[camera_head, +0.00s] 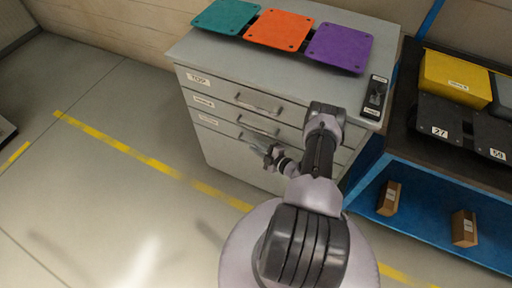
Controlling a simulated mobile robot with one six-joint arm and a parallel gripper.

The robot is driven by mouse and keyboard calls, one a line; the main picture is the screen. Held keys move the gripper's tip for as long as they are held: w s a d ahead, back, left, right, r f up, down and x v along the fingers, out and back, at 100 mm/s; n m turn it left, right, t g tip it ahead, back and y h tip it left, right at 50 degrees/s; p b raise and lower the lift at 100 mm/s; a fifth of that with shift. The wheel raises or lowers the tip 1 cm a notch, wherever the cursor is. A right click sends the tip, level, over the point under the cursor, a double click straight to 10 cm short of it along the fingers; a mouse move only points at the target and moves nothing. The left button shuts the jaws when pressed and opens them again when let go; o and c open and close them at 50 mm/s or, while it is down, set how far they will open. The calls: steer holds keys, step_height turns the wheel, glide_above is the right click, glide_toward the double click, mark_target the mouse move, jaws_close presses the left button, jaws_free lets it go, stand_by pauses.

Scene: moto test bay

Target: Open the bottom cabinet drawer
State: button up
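The grey cabinet (228,164) has three drawers, and all look closed. The top drawer (215,87) is labelled TOP. The middle drawer (222,108) is below it, with a bar handle (260,125). The bottom drawer (222,128) is the lowest, and its label is too small to read clearly. Its handle (250,142) is partly hidden by my gripper. My gripper (269,154) is in front of the cabinet, at or just before the bottom handle. I cannot tell whether it touches the handle or whether its fingers are open or shut. My arm hides the drawers' right side.
Teal (227,16), orange (279,29) and purple (340,46) plates lie on the cabinet top beside a small black device (376,92). A blue-framed bench (420,178) with boxes stands close on the right. The floor (110,190) to the left is clear, with yellow lines.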

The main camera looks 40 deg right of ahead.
jaws_close()
stand_by(1.4)
